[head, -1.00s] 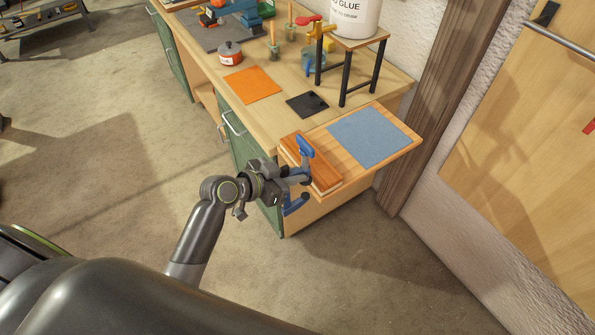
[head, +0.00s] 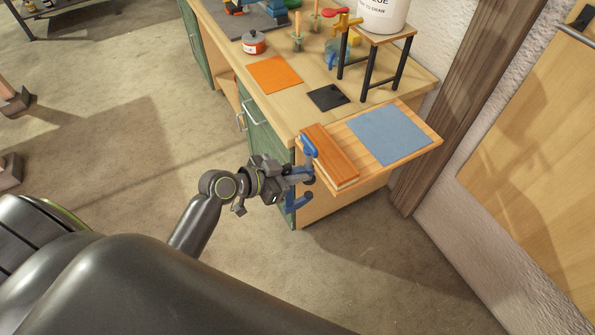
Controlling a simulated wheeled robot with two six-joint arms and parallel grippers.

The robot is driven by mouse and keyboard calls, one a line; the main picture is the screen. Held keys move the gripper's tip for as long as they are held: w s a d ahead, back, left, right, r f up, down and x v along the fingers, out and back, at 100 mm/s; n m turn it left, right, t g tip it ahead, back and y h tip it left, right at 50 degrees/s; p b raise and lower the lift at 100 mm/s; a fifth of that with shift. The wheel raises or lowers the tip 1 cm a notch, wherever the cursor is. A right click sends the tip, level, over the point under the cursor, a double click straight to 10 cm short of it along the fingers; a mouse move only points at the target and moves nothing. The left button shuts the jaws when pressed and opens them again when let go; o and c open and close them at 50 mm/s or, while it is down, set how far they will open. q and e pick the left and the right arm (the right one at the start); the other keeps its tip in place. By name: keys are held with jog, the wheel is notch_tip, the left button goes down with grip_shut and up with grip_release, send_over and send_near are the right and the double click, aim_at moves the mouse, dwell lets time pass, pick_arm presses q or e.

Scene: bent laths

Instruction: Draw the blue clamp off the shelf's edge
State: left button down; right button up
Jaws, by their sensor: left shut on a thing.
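The blue clamp (head: 309,146) is at the left front edge of the wooden shelf (head: 421,151). Its upper end shows beside the near left side of a stack of reddish-brown laths (head: 331,153), and its lower blue part (head: 299,202) hangs below the shelf's level. I cannot tell whether the clamp still touches the laths or shelf. My left gripper (head: 290,177) is shut on the clamp's middle, and its fingers hide part of it. My right gripper is out of view.
A blue-grey mat (head: 388,135) lies on the shelf right of the laths. Open floor lies left and in front.

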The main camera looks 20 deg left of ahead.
aim_at(288, 174)
pick_arm(q)
jog(key=shift+r, duration=0.1)
jog(key=shift+s+a+r+p, duration=0.3)
jog(key=shift+s+r+p, duration=0.15)
jog(key=shift+r, duration=0.1)
jog(key=shift+s+a+r+p, duration=0.3)
jog(key=shift+s+r+p, duration=0.1)
jog(key=shift+r, duration=0.15)
jog(key=shift+s+a+r+p, duration=0.6)
jog(key=shift+s+r, duration=0.15)
jog(key=shift+r, duration=0.1)
